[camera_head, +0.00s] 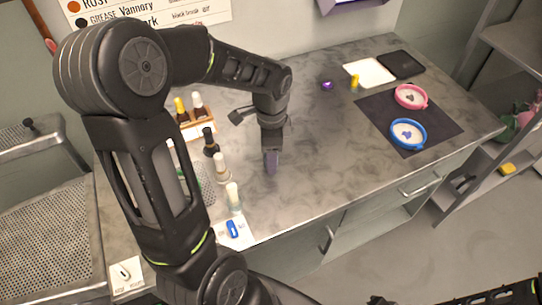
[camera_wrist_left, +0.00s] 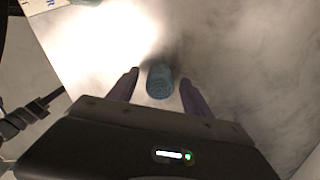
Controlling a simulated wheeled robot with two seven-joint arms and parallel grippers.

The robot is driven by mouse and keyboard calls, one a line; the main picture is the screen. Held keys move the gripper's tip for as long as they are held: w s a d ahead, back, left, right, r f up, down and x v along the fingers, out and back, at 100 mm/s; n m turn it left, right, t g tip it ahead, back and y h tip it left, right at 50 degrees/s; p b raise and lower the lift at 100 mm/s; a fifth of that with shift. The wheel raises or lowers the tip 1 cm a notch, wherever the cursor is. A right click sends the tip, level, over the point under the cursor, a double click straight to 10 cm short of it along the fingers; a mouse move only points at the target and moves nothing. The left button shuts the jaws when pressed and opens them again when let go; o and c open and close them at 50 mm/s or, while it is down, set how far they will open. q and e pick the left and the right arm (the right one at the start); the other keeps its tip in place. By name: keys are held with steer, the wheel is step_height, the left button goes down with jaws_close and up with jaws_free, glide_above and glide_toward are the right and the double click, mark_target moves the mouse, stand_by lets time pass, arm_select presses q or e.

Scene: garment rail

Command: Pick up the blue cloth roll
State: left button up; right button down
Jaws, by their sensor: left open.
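The blue cloth roll (camera_wrist_left: 159,82) shows end-on in the left wrist view, a teal cylinder standing out against the pale grey worktop. My left gripper (camera_wrist_left: 159,78) is open, with one purple finger on each side of the roll. A narrow gap shows on each side, and the fingers do not appear to press on it. In the head view my left gripper (camera_head: 271,163) points down at the middle of the worktop, and the roll is hidden there by the gripper.
Several bottles stand left of my left gripper, including a dark bottle (camera_head: 210,143) and a white-capped bottle (camera_head: 221,167). A blue item (camera_head: 233,229) lies on a white card near the front edge. Blue (camera_head: 408,134) and pink (camera_head: 411,97) dishes sit on a dark mat at right.

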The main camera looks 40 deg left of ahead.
arm_select(q)
steer(key=shift+f, duration=0.1)
steer(key=shift+c, duration=0.5)
jaws_close()
stand_by(0.5)
